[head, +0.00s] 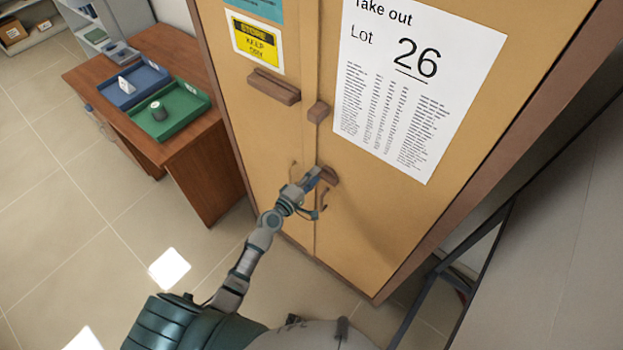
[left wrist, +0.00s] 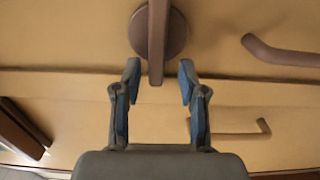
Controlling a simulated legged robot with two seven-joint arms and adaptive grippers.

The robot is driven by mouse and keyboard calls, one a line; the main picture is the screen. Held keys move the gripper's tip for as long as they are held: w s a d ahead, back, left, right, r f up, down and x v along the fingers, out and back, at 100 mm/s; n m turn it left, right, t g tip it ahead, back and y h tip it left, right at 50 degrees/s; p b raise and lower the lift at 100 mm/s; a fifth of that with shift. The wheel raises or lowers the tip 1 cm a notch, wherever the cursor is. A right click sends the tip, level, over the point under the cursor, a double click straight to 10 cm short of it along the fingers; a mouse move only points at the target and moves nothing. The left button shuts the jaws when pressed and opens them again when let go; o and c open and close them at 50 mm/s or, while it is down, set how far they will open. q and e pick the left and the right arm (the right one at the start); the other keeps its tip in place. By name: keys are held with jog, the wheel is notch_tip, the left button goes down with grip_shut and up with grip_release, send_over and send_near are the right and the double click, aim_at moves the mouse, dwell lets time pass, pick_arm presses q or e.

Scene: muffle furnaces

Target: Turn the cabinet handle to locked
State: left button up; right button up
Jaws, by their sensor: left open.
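The wooden cabinet (head: 385,215) stands in front of me with its doors closed. Its brown turn handle (head: 330,176) sits on the right door beside the seam, partly hidden by my left gripper (head: 314,190). In the left wrist view the handle (left wrist: 156,48) shows as a round base with a straight bar. The bar lies at right angles to the door seam, and its end reaches the seam. My left gripper (left wrist: 159,70) is open, with one finger on each side of the bar's end and visible gaps. My right gripper is out of view.
Two curved door pulls, one (left wrist: 285,52) on the handle's door and one (left wrist: 235,133) across the seam, are close by. A brown block (head: 318,111) is higher at the seam. A desk (head: 195,150) with blue (head: 117,96) and green (head: 190,117) trays stands left.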

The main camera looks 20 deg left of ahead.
pick_arm(q)
jog(key=v, duration=1.2)
dwell(0.3)
jog(key=s+a+f+m+g+y, duration=0.1)
jog(key=s+f+m+g, duration=0.2)
jog(key=f, duration=0.9)
jog(key=s+a+f+m+g+y, duration=0.1)
jog(key=s+f+m+g+y, duration=0.15)
jog(key=s+f, duration=0.65)
jog(key=s+a+f+m+g+y, duration=0.1)
jog(key=f+m+g, duration=0.15)
jog(key=f, duration=1.35)
jog(key=s+f+m+g, duration=0.2)
jog(key=s+f, duration=0.3)
jog(key=s, duration=0.4)
jog(key=s+d+f+m+g+y, duration=0.1)
jog(key=s+f+m+g, duration=0.2)
jog(key=s, duration=0.7)
jog(key=s+f+m+g, duration=0.3)
jog(key=s+f, duration=0.4)
jog(key=s, duration=0.3)
jog(key=shift+s+d+f+m+y+b, duration=0.2)
jog(key=shift+d+f+m+y+b, duration=0.15)
jog(key=shift+d+f+m, duration=0.05)
